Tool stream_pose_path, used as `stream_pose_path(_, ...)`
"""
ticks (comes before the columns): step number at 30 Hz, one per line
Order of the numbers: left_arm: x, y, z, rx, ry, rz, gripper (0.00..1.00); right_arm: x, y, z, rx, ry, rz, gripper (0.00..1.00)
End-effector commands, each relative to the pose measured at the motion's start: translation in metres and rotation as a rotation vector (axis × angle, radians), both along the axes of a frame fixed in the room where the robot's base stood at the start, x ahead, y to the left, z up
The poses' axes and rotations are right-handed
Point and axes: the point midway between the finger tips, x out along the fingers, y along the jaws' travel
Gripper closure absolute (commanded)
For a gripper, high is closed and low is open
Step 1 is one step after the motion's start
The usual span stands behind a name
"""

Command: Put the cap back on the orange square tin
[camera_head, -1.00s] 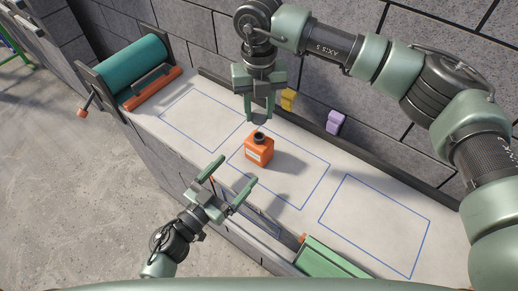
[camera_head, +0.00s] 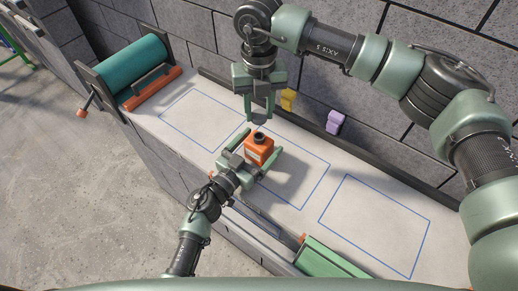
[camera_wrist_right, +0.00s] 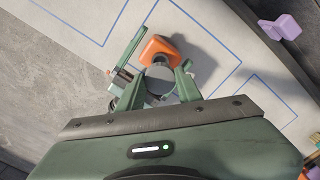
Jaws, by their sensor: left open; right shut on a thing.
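The orange square tin (camera_head: 257,153) stands upright on the pale worktop, with its dark open neck on top. It also shows in the right wrist view (camera_wrist_right: 170,49), partly hidden behind the cap. My left gripper (camera_head: 261,143) is open, with one finger on either side of the tin; I cannot tell whether they touch it. My right gripper (camera_head: 260,112) is above and a little behind the tin. It is shut on the round grey cap (camera_wrist_right: 160,79), which shows between its fingers in the right wrist view. The cap is apart from the neck.
The worktop (camera_head: 380,210) has blue outlined rectangles and is mostly clear. A teal roller (camera_head: 135,68) sits at the left end, a green box-like thing (camera_head: 330,262) at the front edge. A yellow block (camera_head: 289,99) and a purple block (camera_head: 335,122) are along the wall.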

Motion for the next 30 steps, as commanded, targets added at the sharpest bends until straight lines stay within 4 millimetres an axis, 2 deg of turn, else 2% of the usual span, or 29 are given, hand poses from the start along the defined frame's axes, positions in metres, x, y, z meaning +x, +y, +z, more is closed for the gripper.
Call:
stream_pose_path(4,0.0,0.0,0.0,0.0,0.0,0.0,0.09,0.0,0.0,0.0,0.0,0.0,0.0,1.0)
stream_pose_path(5,0.0,0.0,0.0,0.0,0.0,0.0,0.15,0.0,0.0,0.0,0.0,0.0,0.0,1.0)
stream_pose_path(14,0.0,0.0,0.0,0.0,0.0,0.0,0.98,0.0,0.0,0.0,0.0,0.0,0.0,1.0)
stream_pose_path(20,0.0,0.0,0.0,0.0,0.0,0.0,1.0,0.0,0.0,-0.007,-0.001,0.002,0.0,1.0)
stream_pose_path(27,-0.001,0.0,0.0,0.001,0.001,0.0,1.0,0.0,0.0,-0.041,-0.002,0.003,-0.001,1.0)
stream_pose_path(30,-0.001,0.0,0.0,0.001,0.001,0.0,1.0,0.0,0.0,-0.049,-0.002,0.0,0.0,1.0)
